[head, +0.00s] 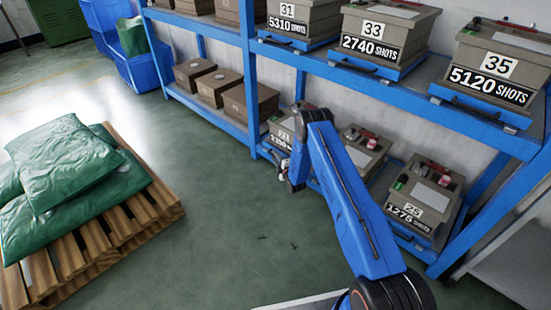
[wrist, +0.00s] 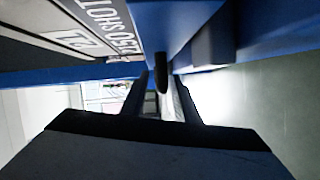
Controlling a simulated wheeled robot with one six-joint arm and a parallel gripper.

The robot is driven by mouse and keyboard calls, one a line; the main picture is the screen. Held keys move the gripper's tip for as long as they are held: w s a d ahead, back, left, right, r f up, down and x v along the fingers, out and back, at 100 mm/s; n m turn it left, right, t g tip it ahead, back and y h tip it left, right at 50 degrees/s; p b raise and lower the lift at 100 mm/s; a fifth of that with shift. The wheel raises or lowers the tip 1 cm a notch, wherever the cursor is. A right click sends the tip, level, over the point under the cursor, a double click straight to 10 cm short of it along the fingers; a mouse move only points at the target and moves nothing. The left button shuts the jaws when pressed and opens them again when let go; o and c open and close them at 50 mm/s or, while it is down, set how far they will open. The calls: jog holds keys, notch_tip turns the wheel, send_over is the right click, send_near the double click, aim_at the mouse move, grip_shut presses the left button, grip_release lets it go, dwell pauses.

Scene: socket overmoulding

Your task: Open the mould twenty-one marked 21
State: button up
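The mould marked 21 (head: 281,131) is a grey-brown box on the lower blue shelf, partly hidden behind my arm in the head view. In the wrist view its white 21 plate and shots label show upside down on its front face (wrist: 75,40). My gripper (head: 291,183) is low in front of that shelf bay. In the wrist view my gripper (wrist: 161,88) has its two dark fingers apart. A narrow dark upright piece (wrist: 161,77) shows between them, with gaps seeming to remain; I cannot tell whether it is a handle.
Mould 25 (head: 425,200) stands on the lower shelf to the right, with another mould (head: 365,150) between. The blue rack post (head: 248,85) stands close left of mould 21. A pallet (head: 150,205) with green sacks is at left. Green floor (head: 240,250) is clear between.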

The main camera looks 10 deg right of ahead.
grip_shut()
jog(key=s+a, duration=1.3)
jog(key=a, duration=0.4)
jog(key=s+a, duration=1.2)
jog(key=a, duration=0.6)
jog(key=shift+s, duration=0.35)
jog(key=shift+a, duration=0.1)
jog(key=shift+o, duration=0.3)
grip_release()
jog(key=v, duration=1.7)
jog(key=shift+s, duration=0.2)
jog(key=shift+f, duration=0.1)
